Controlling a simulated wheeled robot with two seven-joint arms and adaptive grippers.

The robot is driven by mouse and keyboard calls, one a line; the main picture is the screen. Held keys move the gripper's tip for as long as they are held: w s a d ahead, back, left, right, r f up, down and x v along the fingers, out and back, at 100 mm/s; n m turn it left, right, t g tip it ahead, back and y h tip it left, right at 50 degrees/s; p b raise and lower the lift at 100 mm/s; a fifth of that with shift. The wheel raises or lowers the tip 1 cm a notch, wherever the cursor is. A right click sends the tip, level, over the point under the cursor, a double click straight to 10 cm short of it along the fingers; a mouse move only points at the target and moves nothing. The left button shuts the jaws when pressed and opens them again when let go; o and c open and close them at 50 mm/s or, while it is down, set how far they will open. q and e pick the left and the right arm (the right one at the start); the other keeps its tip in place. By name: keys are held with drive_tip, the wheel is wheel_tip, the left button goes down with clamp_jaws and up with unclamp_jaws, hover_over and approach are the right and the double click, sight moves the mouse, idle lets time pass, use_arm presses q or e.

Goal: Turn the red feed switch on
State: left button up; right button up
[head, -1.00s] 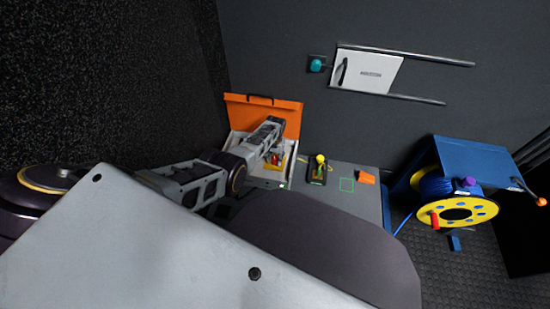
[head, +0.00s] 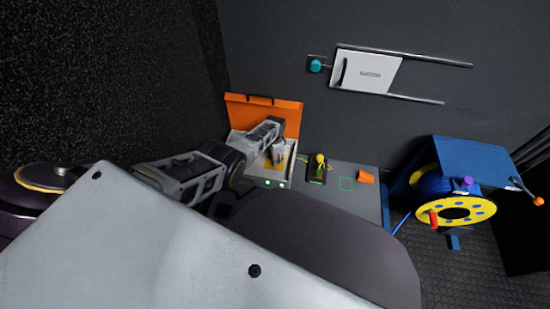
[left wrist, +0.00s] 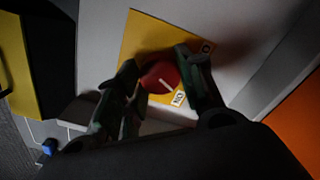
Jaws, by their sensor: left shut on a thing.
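The red feed switch (left wrist: 158,78) is a round knob with a white line, on a yellow plate (left wrist: 140,38) inside the case. In the left wrist view its line points toward the lower right, near a small white label (left wrist: 179,98). My left gripper (left wrist: 160,72) is shut on the knob, one finger on each side. In the head view the left gripper (head: 277,157) reaches into the open case with the orange lid (head: 262,114), and the knob is hidden behind it. My right gripper is not in view.
The case stands on a grey bench (head: 355,203). A blue-and-yellow cable reel (head: 456,211) stands further right. A white sliding panel (head: 367,72) is on the wall.

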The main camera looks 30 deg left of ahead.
use_arm(q)
drive_tip(key=shift+m, duration=1.3)
drive_tip(key=o, duration=1)
drive_tip(key=shift+r, duration=0.4)
drive_tip(key=shift+r, duration=5.6)
